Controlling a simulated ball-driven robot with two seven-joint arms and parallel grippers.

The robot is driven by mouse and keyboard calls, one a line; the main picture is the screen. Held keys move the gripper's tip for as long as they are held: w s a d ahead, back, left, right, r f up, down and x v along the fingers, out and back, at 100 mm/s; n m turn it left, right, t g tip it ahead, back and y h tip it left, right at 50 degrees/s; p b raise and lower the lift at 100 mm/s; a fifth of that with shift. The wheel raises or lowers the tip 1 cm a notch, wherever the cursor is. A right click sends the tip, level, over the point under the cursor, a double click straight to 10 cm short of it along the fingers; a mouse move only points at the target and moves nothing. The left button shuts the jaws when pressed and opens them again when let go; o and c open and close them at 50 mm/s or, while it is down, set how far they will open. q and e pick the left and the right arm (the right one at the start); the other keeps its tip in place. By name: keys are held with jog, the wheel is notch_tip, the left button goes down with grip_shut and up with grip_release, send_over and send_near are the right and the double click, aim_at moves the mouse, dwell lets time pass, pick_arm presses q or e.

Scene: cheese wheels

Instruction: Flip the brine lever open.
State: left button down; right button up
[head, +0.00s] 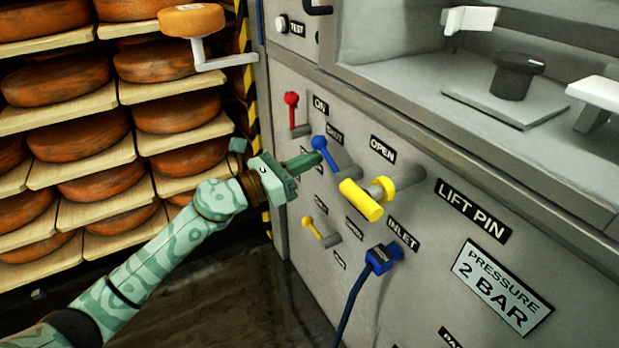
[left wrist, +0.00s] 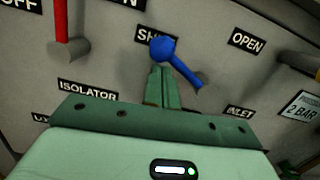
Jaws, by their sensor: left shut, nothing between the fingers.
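A blue lever (head: 325,151) with a round knob sits on the grey panel, between a SHUT label (head: 335,134) and an OPEN label (head: 383,149). Its knob end leans up and left toward SHUT. The blue lever also shows in the left wrist view (left wrist: 178,62). My left gripper (head: 317,158) is shut and empty, its fingertips close to the knob. In the left wrist view the fingertips (left wrist: 160,72) lie just below the knob; I cannot tell whether they touch. No brine label is readable. My right gripper is out of view.
A red lever (head: 291,99) stands up at the left. A thick yellow handle (head: 362,200) juts out to the right of the blue lever. A small yellow lever (head: 311,224) and a blue hose plug (head: 380,259) sit below. Cheese shelves (head: 75,105) stand at left.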

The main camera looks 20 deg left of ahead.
aim_at(314, 146)
pick_arm(q)
jog(key=m, duration=0.1)
jog(key=r+m, duration=0.1)
jog(key=m, duration=0.1)
jog(key=r+m, duration=0.1)
jog(key=shift+s+d+r+g+h+b, duration=0.2)
jog(key=shift+d+g+h+b, duration=0.1)
jog(key=shift+g+b, duration=0.1)
jog(key=m, duration=0.1)
jog(key=d+r+m, duration=0.1)
jog(key=m, duration=0.1)
jog(key=s+r+m, duration=0.1)
jog(key=m, duration=0.1)
jog(key=shift+d+r+g+h, duration=0.15)
jog(key=shift+g+h, duration=0.15)
jog(key=shift+g, duration=0.1)
jog(key=m, duration=0.1)
jog(key=d+m, duration=0.1)
jog(key=m, duration=0.1)
jog(key=shift+s+r, duration=0.35)
jog(key=shift+r, duration=0.05)
jog(key=shift+s+d+r+m+p, duration=0.25)
jog(key=shift+s+m+p, duration=0.1)
jog(key=shift+m, duration=0.35)
jog(key=shift+d+m+g, duration=0.15)
jog(key=shift+m+g, duration=0.25)
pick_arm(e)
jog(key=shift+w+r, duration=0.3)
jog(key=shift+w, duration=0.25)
